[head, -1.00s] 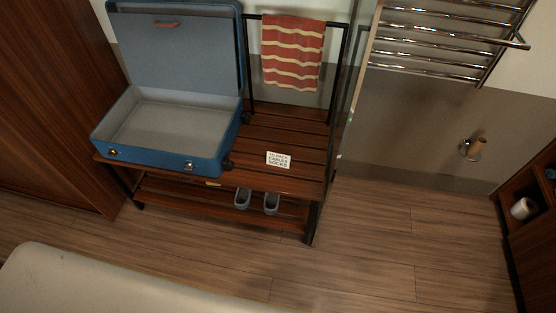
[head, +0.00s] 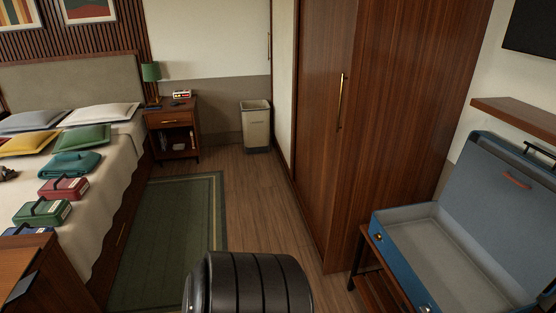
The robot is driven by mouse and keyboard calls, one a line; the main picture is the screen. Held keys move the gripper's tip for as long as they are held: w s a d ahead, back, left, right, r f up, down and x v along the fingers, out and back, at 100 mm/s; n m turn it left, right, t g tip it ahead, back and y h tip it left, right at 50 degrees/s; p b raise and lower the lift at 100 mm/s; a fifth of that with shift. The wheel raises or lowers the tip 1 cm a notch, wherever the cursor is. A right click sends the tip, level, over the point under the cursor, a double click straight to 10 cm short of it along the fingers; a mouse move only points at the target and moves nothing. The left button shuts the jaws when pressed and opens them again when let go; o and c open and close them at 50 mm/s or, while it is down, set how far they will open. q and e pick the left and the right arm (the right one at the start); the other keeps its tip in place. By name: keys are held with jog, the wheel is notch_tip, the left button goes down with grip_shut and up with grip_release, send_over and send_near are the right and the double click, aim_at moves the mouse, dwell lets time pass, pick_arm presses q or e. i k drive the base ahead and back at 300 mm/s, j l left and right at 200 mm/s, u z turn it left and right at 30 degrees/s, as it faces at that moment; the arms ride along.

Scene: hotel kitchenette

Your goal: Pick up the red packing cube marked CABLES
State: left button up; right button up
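A red packing cube (head: 64,188) with a dark handle and a pale label lies on the bed at the left of the head view. The label is too small to read. A green packing cube (head: 42,212) lies just in front of it, and a blue one (head: 24,231) is partly hidden by a wooden piece at the lower left. A folded teal item (head: 72,164) lies just behind the red cube. Neither of my grippers is in view.
The bed (head: 112,165) carries several pillows. A green rug (head: 165,240) and open floor lie beside it. A nightstand (head: 173,120), bin (head: 256,128) and wardrobe (head: 385,110) stand beyond. An open blue suitcase (head: 440,245) is at right. A dark ribbed shape (head: 248,285), unclear, rises at the bottom.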

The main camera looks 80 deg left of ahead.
aim_at(74, 189)
jog(key=u, duration=1.85)
jog(key=j+u, duration=0.15)
jog(key=u, duration=0.25)
jog(key=i+j+u, duration=0.1)
jog(key=u, duration=0.3)
jog(key=j+u, duration=0.15)
jog(key=u, duration=0.3)
jog(key=i+u, duration=0.15)
jog(key=u, duration=0.25)
jog(key=i+j+u, duration=0.15)
jog(key=u, duration=0.25)
jog(key=i+j, duration=0.15)
jog(key=i, duration=0.55)
jog(key=j+u, duration=0.05)
